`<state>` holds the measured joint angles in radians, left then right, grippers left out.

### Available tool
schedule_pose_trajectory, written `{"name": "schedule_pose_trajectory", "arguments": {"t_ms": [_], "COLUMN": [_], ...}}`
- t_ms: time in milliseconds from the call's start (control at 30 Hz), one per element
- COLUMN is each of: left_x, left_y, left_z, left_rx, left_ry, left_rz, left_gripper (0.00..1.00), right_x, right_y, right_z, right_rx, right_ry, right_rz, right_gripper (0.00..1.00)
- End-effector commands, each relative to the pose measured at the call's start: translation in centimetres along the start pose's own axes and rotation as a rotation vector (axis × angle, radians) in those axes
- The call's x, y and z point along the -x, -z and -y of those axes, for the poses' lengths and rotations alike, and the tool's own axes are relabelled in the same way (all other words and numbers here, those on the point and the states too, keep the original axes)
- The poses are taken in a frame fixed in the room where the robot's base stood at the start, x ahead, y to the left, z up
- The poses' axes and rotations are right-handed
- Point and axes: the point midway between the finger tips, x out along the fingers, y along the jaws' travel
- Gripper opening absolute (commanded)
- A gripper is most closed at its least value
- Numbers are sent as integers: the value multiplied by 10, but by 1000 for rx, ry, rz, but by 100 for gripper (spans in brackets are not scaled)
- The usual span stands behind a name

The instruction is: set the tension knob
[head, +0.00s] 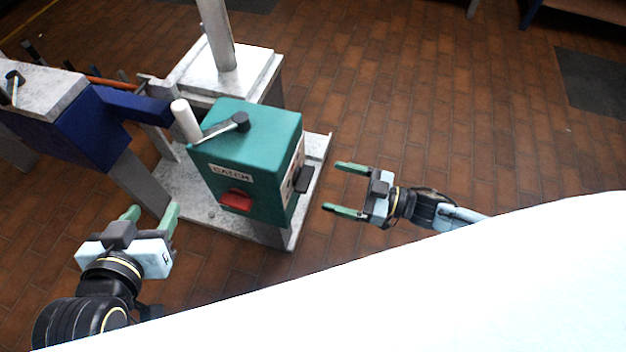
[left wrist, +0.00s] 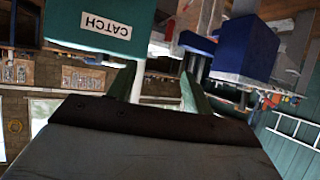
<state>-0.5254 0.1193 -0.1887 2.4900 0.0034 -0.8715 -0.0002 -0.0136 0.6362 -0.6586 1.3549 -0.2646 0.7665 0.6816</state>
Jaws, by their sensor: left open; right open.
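A teal box (head: 245,135) stands on a pale base plate and is marked CATCH above a red lever (head: 236,200) on its front. Its right face carries a pale marked panel (head: 291,173) and a dark part (head: 303,179) that may be the tension knob; its shape is too oblique to tell. My right gripper (head: 333,187) is open and empty, right of that dark part and apart from it. My left gripper (head: 152,214) is open and empty, left of the box's front. The left wrist view shows its open fingers (left wrist: 160,85) and the box (left wrist: 92,38) upside down.
A crank (head: 240,122) with a white grip (head: 185,120) is on top of the box. A grey post (head: 217,38) rises behind it. A blue arm-like bracket (head: 75,120) stands close on the left. The base plate (head: 178,185) extends around the box. Brick floor at right is clear.

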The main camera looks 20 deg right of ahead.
Motion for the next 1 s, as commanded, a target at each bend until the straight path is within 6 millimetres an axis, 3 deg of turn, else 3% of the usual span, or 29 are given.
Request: {"name": "schedule_pose_trajectory", "arguments": {"t_ms": [200,400,867,1000], "left_x": [-2,3,6,6], "left_y": [36,60,70,70], "left_z": [-8,-12,-14,-14], "left_rx": [1,3,5,4], "left_ry": [-20,-31,-36,-36], "left_rz": [-218,-360,-421,-421], "left_gripper": [51,51,51,51], "right_x": [-38,-58,-66,-66], "right_y": [-1,-1,0,0], "right_z": [0,0,0,0], "right_rx": [2,1,0,0], "right_ry": [1,0,-1,-1], "right_rz": [-3,0,1,1], "right_gripper": [87,87,87,69]}}
